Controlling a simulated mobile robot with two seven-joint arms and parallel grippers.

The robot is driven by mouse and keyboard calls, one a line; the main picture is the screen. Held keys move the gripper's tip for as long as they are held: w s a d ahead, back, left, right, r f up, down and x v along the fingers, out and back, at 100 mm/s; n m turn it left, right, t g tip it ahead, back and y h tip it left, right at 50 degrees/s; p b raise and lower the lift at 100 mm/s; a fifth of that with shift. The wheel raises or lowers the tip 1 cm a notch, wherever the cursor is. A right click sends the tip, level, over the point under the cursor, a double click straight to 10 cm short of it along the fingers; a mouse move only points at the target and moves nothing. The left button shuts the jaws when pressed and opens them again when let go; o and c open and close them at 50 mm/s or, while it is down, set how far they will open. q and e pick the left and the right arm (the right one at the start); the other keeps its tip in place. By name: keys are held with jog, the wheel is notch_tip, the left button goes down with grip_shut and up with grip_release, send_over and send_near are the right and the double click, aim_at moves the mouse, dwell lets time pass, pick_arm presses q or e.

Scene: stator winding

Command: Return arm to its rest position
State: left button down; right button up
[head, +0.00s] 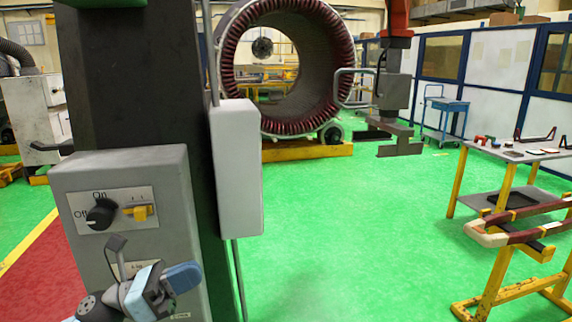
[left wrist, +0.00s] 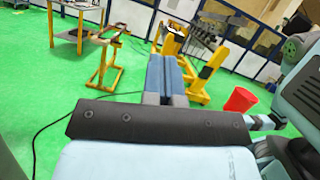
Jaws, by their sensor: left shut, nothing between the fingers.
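My left gripper (head: 184,276) is low at the left of the head view, in front of the grey control box (head: 180,210). Its blue fingers are together with nothing between them. In the left wrist view the two blue fingers (left wrist: 165,75) lie side by side and point away over the green floor. The box carries a black rotary knob (head: 101,213) marked On and Off and a yellow switch (head: 138,211). The gripper looks to be below them. My right gripper does not show in either view.
A large stator ring (head: 335,80) stands on a yellow base at the back. A side table (head: 515,152) and a yellow stand with a coil (head: 535,232) are at the right. A red cone-shaped thing (left wrist: 240,100) shows in the left wrist view. The middle green floor is clear.

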pick_arm(q)
jog(key=s+a+f+n+t+y, duration=0.15)
jog(key=f+n+t+y, duration=0.45)
jog(key=f+n, duration=0.65)
jog(key=s+a+f+n+t+y, duration=0.15)
jog(key=f+n+t+y, duration=0.5)
jog(key=n, duration=1.15)
jog(key=s+f+n+g+y, duration=0.35)
jog(key=s+f+n, duration=0.35)
jog(key=f, duration=0.3)
jog(key=s+f+n+g+y, duration=0.2)
jog(key=s+f+n+g, duration=0.2)
jog(key=s+f+n, duration=0.45)
notch_tip(320, 180, up, 11)
jog(key=s+p, duration=0.1)
jog(key=p, duration=1.2)
jog(key=shift+a+f+m+p, duration=0.15)
jog(key=shift+f+m+p, duration=0.05)
jog(key=shift+m+p, duration=0.1)
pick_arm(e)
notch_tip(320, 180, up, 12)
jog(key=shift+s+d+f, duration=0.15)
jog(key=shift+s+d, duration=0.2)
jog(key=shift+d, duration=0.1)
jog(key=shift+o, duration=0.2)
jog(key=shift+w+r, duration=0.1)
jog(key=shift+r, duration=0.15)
